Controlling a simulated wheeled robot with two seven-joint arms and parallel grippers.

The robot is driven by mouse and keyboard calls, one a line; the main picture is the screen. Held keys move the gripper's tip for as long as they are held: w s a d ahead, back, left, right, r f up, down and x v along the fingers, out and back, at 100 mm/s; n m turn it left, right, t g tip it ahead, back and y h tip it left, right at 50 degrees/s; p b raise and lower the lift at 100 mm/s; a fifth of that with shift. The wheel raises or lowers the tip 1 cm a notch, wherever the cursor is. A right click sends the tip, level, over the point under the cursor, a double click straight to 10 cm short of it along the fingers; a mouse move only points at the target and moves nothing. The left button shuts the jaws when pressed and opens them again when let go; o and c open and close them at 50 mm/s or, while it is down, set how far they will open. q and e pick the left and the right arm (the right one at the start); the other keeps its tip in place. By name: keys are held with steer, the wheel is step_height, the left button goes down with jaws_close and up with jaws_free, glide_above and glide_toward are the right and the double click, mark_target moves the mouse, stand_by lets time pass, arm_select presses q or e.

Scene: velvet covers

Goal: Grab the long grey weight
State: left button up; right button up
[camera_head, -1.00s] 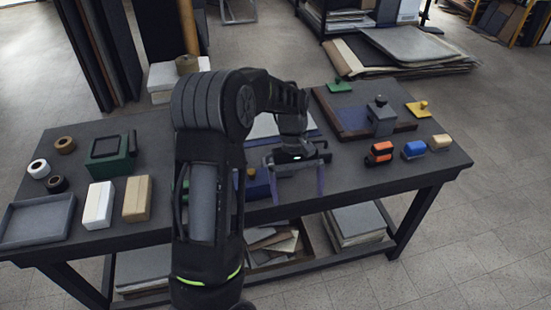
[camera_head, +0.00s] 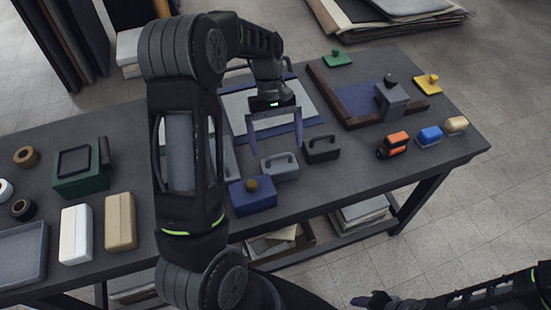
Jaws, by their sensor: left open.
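A grey weight with a loop handle (camera_head: 280,168) lies on the dark table, between a black handled weight (camera_head: 321,150) and a blue box with a brown knob (camera_head: 252,197). A second grey piece (camera_head: 230,158) shows only partly behind my left arm, so its length cannot be told. My left gripper (camera_head: 275,146) is open and points down, its two fingers spread over the grey-and-blue board, just behind the handled grey weight in the picture. No object shows between the fingers. My right arm enters at the bottom right; a dark end part shows there, and its jaws cannot be made out.
A grey block with a black knob (camera_head: 391,102) stands at a brown-edged frame on the right. Orange, blue and tan blocks line the right edge. A green box (camera_head: 80,172), white and tan blocks, tape rolls and a grey tray (camera_head: 20,255) are at the left.

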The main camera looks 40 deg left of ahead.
mark_target(279, 163)
arm_select(q)
steer(key=shift+s+d, duration=0.1)
steer(key=shift+d, duration=0.05)
steer(key=shift+x, duration=1.25)
steer(key=shift+f+p, duration=0.1)
steer(key=shift+p, duration=0.2)
steer(key=shift+s+f, duration=0.1)
steer(key=shift+f, duration=0.1)
steer(key=p+x, duration=0.1)
steer(key=x, duration=0.2)
steer(key=shift+s+d+f+p, duration=0.15)
steer(key=shift+f+p, duration=0.1)
steer(key=shift+p, duration=0.15)
steer(key=shift+d+f, duration=0.1)
steer(key=shift+f, duration=0.4)
steer(key=shift+c, duration=0.3)
